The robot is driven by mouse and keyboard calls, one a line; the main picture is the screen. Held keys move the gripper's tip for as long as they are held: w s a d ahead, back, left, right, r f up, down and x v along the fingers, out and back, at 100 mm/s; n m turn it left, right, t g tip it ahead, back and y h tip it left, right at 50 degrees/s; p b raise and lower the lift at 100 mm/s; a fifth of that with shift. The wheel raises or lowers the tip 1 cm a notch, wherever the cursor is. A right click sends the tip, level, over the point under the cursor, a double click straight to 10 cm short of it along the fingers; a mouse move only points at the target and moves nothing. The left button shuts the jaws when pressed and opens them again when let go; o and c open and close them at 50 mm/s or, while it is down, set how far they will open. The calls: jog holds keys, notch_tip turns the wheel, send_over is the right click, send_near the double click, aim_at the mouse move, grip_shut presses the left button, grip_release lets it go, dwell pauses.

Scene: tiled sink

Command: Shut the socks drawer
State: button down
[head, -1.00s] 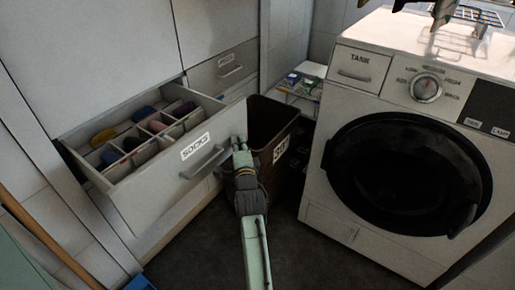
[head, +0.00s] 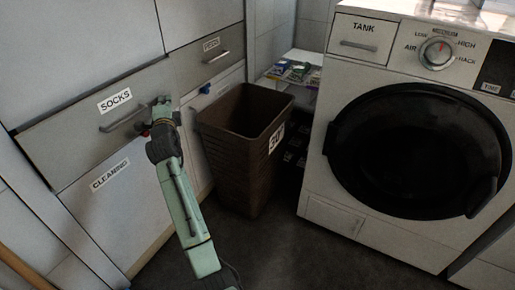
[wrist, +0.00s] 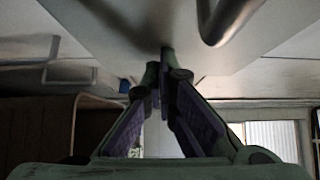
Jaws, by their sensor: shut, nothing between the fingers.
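The drawer labelled SOCKS (head: 70,130) shows in the head view at the left, with its front close to the cabinet face and no inside visible. My gripper (head: 161,103) is at the right end of the drawer front, just right of the handle, and seems to touch the front. In the wrist view my gripper (wrist: 163,60) has its fingertips together and empty against the pale drawer front (wrist: 120,30). The handle (wrist: 226,28) shows there at the upper right, apart from the fingers.
A brown bin (head: 235,150) stands right of my arm. The washing machine (head: 400,150) fills the right. Dark floor lies between.

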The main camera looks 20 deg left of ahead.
aim_at(156, 100)
jog(key=a+b, duration=0.2)
jog(key=a, duration=0.1)
jog(key=shift+w+a+f, duration=0.15)
jog(key=shift+a, duration=0.1)
jog(key=shift+a+r, duration=0.2)
jog(key=shift+a, duration=0.25)
